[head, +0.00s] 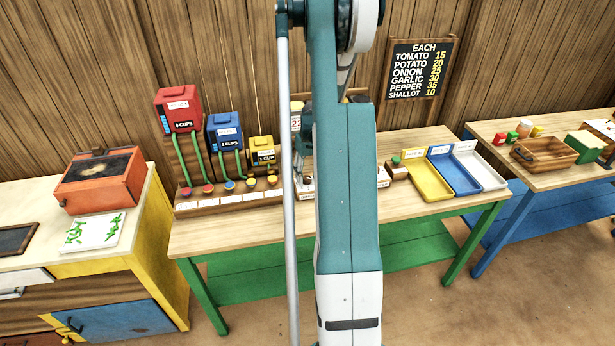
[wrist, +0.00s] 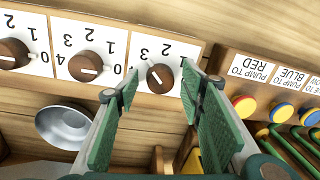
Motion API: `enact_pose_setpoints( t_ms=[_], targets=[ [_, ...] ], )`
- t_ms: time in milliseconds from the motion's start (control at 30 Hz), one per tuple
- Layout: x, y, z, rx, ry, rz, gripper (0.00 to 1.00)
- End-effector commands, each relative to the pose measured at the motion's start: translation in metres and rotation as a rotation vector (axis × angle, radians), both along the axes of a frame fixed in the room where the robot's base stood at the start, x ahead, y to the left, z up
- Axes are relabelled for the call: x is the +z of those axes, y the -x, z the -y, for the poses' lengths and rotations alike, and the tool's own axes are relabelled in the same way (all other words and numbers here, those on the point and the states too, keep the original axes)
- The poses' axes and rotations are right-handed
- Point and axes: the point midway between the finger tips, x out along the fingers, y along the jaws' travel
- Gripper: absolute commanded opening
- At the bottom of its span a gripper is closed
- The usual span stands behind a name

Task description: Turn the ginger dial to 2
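In the wrist view, which is upside down, a row of brown round dials with white marks is set on a panel (wrist: 200,28) with white number cards. The nearest dial (wrist: 159,77) lies ahead between the fingers of my gripper (wrist: 160,82). Its mark is tilted, while the marks on the middle dial (wrist: 88,66) and the far-left dial (wrist: 12,54) lie nearly level. No ingredient names show, so I cannot tell which dial is ginger. My gripper is open, with green pads either side of the nearest dial; contact is unclear. In the head view my arm hides the gripper and dials.
In the wrist view, pump buttons (wrist: 244,106) and green hoses (wrist: 290,150) are on the right, and a metal bowl (wrist: 65,125) is at lower left. In the head view, a yellow tray (head: 428,181), blue tray (head: 455,174) and white tray (head: 482,167) stand right of my arm.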

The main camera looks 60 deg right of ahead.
Motion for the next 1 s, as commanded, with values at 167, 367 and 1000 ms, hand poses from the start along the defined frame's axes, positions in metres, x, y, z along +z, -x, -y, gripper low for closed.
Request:
enact_pose_setpoints(
  t_ms=[167, 367, 1000],
  targets=[
    [0.0002, -0.0001, 0.0001, 0.000, 0.000, 0.000, 0.32],
    [0.0002, 0.0000, 0.0002, 0.000, 0.000, 0.000, 0.12],
    [-0.0018, 0.0006, -0.0004, -0.178, 0.000, 0.000, 0.12]
  ],
)
